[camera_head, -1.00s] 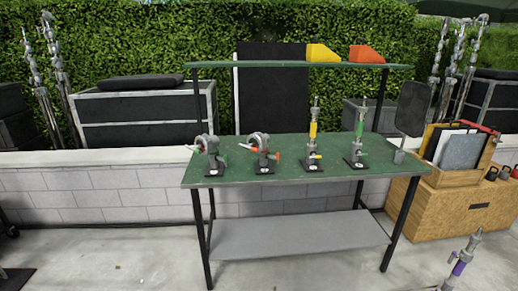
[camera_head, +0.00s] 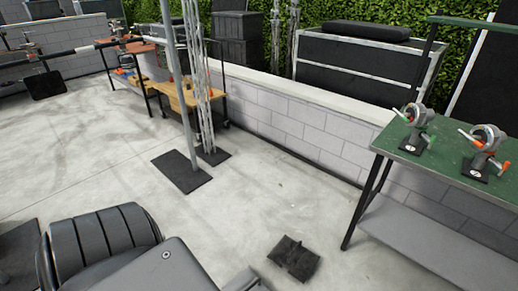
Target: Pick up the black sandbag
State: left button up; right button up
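A black sandbag (camera_head: 294,258) lies on the concrete floor near the bottom of the head view, right of the middle. It looks like two dark flat pouches joined by a narrower middle. It is on open floor, left of the green-topped table's near leg and apart from it. Neither of my grippers can be seen. Dark grey rounded parts at the bottom left appear to be my own arm links; the nearest part ends just left of the sandbag.
A green-topped table (camera_head: 440,150) with clamp-like devices and a lower shelf stands at the right. Tall metal poles stand on flat black bases (camera_head: 182,174) left of centre. A low block wall (camera_head: 290,120) runs behind. The floor between the poles and sandbag is clear.

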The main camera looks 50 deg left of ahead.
aim_at(300, 261)
jog(key=z, duration=0.95)
jog(key=i, duration=0.8)
jog(key=u, duration=1.15)
jog(key=i, duration=0.75)
jog(key=u, duration=0.5)
